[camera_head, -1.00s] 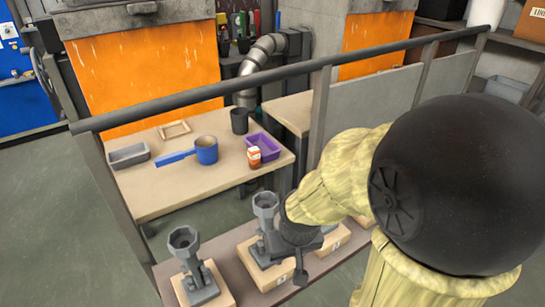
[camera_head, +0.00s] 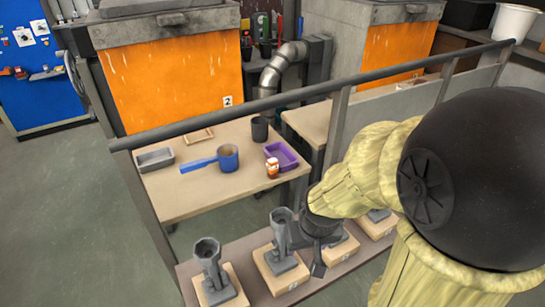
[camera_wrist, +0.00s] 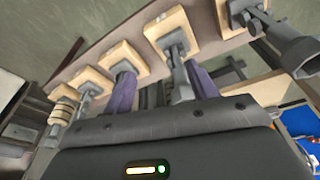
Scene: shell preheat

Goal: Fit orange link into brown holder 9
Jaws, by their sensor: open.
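My gripper (camera_head: 318,262) hangs over the front shelf, just right of the second grey metal stand (camera_head: 281,235) on a tan block. In the wrist view, my gripper (camera_wrist: 163,88) is open, its two purple-grey fingers apart. A grey stand (camera_wrist: 177,68) on a wooden block shows between and beyond them; I cannot tell whether they touch it. I cannot pick out an orange link or a brown holder marked 9 with certainty. The block labels are too small to read. My arm hides part of the shelf's right side.
A dark rail (camera_head: 290,97) runs between the shelf and a table (camera_head: 200,198). Open floor lies at left.

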